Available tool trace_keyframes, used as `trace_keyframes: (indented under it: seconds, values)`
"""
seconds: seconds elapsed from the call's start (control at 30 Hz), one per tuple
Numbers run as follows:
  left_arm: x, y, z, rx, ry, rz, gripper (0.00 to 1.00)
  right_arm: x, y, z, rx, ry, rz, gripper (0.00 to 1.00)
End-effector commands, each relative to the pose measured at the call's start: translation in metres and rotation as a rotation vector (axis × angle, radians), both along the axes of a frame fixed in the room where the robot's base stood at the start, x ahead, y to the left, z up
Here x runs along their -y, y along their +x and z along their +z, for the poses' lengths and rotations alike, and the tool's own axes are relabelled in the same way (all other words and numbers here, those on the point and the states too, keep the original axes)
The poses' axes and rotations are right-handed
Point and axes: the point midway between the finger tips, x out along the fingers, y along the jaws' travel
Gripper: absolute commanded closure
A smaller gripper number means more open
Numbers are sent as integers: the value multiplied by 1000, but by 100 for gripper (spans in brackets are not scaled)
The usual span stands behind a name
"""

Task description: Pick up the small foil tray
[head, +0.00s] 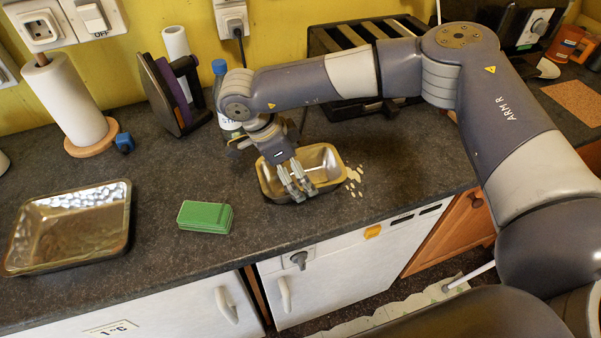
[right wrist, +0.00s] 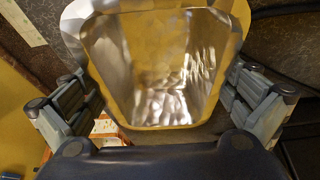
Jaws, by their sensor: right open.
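The small foil tray (head: 325,166) sits on the dark worktop near its front edge. It is gold and silver, with a rounded rectangular rim. My right gripper (head: 297,188) points down over it, its fingers covering part of the tray's inside in the head view. In the right wrist view the tray (right wrist: 165,75) fills the middle, between the two spread fingers of my right gripper (right wrist: 158,100). The gripper is open and I see no clear contact with the tray. The tray looks empty. My left gripper is not in view.
A larger foil tray (head: 70,225) and a green box (head: 205,217) lie to the left. Paper roll (head: 68,100), iron (head: 172,95), bottle (head: 222,100) and a black rack (head: 345,40) stand behind. A pale spill (head: 354,176) lies right of the small tray.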

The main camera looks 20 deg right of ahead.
Motion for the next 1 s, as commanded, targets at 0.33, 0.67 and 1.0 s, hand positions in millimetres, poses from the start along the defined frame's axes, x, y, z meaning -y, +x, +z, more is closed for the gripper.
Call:
trace_keyframes:
  seconds: [0.33, 0.67, 1.0]
  values:
    - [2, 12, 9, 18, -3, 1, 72, 8, 0, -21, 0, 1, 0, 0]
    - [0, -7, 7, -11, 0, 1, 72, 8, 0, -20, 0, 1, 0, 41]
    - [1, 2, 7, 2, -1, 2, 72, 8, 0, -20, 0, 1, 0, 42]
